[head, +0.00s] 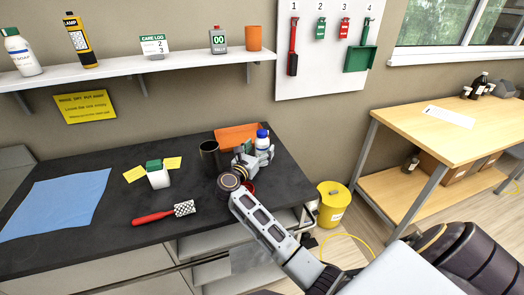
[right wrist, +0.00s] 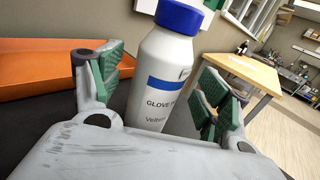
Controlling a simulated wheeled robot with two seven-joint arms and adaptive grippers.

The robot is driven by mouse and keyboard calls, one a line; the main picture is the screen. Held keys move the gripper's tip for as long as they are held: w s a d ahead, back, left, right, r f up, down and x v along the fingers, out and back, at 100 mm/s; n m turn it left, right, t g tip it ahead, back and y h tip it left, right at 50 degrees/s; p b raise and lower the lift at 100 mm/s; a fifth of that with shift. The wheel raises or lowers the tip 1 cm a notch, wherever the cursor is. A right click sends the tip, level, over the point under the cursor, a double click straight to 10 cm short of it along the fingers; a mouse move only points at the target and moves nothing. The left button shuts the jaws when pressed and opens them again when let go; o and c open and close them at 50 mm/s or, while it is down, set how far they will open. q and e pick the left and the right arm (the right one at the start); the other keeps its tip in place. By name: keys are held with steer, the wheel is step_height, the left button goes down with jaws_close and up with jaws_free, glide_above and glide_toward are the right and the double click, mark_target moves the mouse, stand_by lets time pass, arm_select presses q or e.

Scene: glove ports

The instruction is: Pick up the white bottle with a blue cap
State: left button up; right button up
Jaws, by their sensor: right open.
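The white bottle with a blue cap (head: 262,143) stands upright near the right end of the dark worktop. In the right wrist view the bottle (right wrist: 172,75) fills the middle, with a blue stripe and "GLOVE" lettering on its label. My right gripper (head: 254,155) is open, with its green-padded fingers on either side of the bottle. Gaps show between both fingers and the bottle in the wrist view, so it is not gripped. The bottle's base is hidden behind the gripper's palm. My left gripper is not in view.
An orange tray (head: 236,134) lies behind the bottle. A dark cup (head: 210,158) stands to its left. A yellow bin (head: 332,205) stands on the floor at right.

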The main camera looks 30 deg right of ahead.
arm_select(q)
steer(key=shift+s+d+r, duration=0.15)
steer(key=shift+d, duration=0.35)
arm_select(e)
steer(key=shift+x, duration=1.15)
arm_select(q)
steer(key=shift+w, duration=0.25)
